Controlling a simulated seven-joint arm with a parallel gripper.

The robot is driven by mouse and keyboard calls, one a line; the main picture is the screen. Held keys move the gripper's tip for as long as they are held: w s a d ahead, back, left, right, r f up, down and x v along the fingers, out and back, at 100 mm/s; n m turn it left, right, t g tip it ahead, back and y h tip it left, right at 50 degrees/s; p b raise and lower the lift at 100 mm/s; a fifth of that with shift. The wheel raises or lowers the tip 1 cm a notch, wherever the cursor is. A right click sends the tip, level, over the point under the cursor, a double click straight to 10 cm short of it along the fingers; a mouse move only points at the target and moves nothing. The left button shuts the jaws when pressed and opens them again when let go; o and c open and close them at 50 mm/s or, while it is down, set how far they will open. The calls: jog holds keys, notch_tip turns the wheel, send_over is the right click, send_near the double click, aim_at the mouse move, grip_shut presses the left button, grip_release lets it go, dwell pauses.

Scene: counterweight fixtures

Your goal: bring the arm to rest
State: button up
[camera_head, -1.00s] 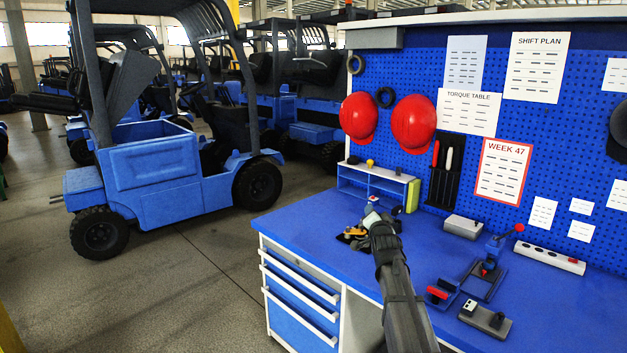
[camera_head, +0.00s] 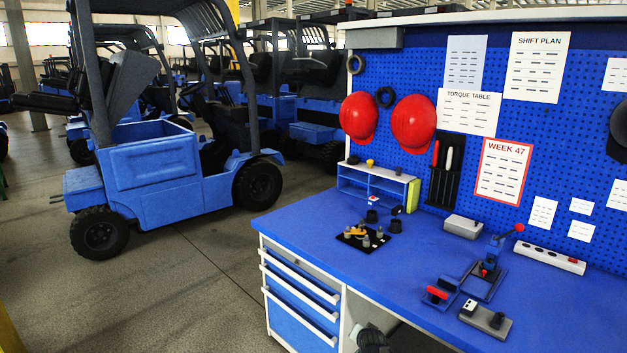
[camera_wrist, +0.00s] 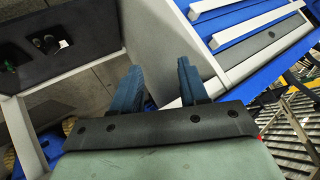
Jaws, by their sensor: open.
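My gripper (camera_wrist: 158,82) shows in the wrist view with its two blue fingers apart and nothing between them. In the head view only a dark part of my arm (camera_head: 372,339) shows, low at the bottom edge in front of the workbench. The gripper's tips cannot be made out there. The blue bench top (camera_head: 330,215) carries a black fixture plate (camera_head: 352,240) with a yellow part and small grey cylinders on it. A dark round piece (camera_head: 395,226) stands just beside the plate, apart from my arm.
White-handled drawers (camera_head: 300,295) face front on the bench's left; drawer fronts (camera_wrist: 245,35) also fill the wrist view's upper right. A toggle clamp (camera_head: 485,272), a red-handled block (camera_head: 437,294) and a power strip (camera_head: 549,257) lie on the right. Open floor (camera_head: 190,290) lies left.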

jog(key=s+d+f+n+g, duration=0.15)
jog(key=s+f+g, duration=0.25)
jog(key=s+f, duration=0.7)
jog(key=s+f+n+g, duration=0.2)
jog(key=s+f+g, duration=0.2)
jog(key=s+f, duration=0.8)
jog(key=s+f+n+g, duration=0.3)
jog(key=s+g, duration=0.5)
jog(key=s, duration=2.3)
jog(key=shift+s+a+f+g, duration=0.15)
jog(key=shift+a+g, duration=0.15)
